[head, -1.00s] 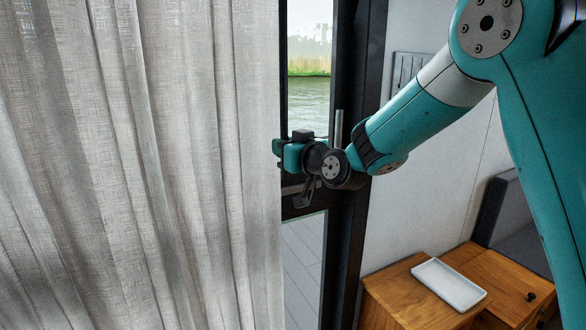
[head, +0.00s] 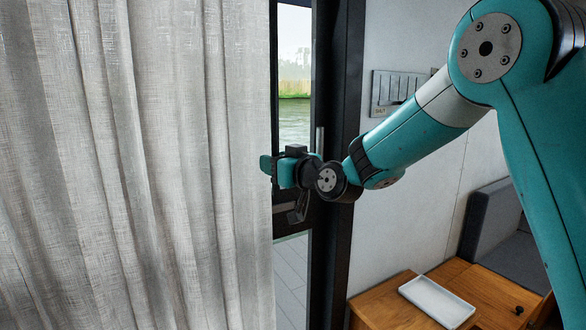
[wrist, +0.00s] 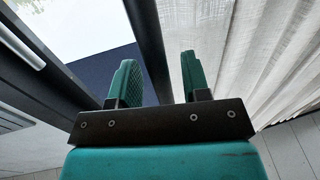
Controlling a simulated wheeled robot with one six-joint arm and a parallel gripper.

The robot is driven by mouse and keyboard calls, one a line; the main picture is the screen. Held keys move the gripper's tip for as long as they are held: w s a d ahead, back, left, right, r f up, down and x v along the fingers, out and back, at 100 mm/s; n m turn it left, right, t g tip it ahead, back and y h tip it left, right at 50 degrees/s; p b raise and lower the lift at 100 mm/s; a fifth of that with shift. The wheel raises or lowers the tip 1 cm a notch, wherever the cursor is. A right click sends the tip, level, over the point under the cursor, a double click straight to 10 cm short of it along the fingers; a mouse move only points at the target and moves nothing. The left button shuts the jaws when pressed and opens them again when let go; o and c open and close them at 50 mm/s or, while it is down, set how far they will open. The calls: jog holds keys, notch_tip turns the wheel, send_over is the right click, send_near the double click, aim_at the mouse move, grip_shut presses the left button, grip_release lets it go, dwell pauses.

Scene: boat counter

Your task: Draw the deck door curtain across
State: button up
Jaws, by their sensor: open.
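The deck door curtain (head: 130,170) is pale grey, sheer and pleated. It hangs over the left half of the head view, and its free right edge falls beside the bare part of the dark-framed glass door (head: 293,115). My gripper (head: 267,165) is open at that edge, about mid-height in the view, and its fingertips overlap the edge. In the wrist view my gripper (wrist: 160,65) shows two spread teal fingers. The curtain (wrist: 270,60) fills the right side there, behind the right finger. I cannot tell whether its edge lies between the fingers or beyond them.
A dark door post (head: 342,130) stands right of the glass. A switch panel (head: 395,92) is on the white wall. A wooden cabinet (head: 385,302) with a white tray (head: 437,301) and a grey seat (head: 490,225) are at lower right.

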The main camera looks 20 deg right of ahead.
jog(key=b+v, duration=0.6)
jog(key=v, duration=1.1)
jog(key=shift+b, duration=0.4)
jog(key=s+a+f+n+g+p, duration=0.1)
jog(key=s+a+f+g, duration=0.45)
jog(key=s, duration=0.25)
jog(key=s+a+f+n+g+p, duration=0.1)
jog(key=s+a+f+g, duration=0.3)
jog(key=s+f+g, duration=0.4)
jog(key=s+d+g+h, duration=0.2)
jog(key=s+g+h, duration=0.1)
jog(key=s, duration=0.5)
jog(key=shift+s+f, duration=0.35)
jog(key=shift+f, duration=0.05)
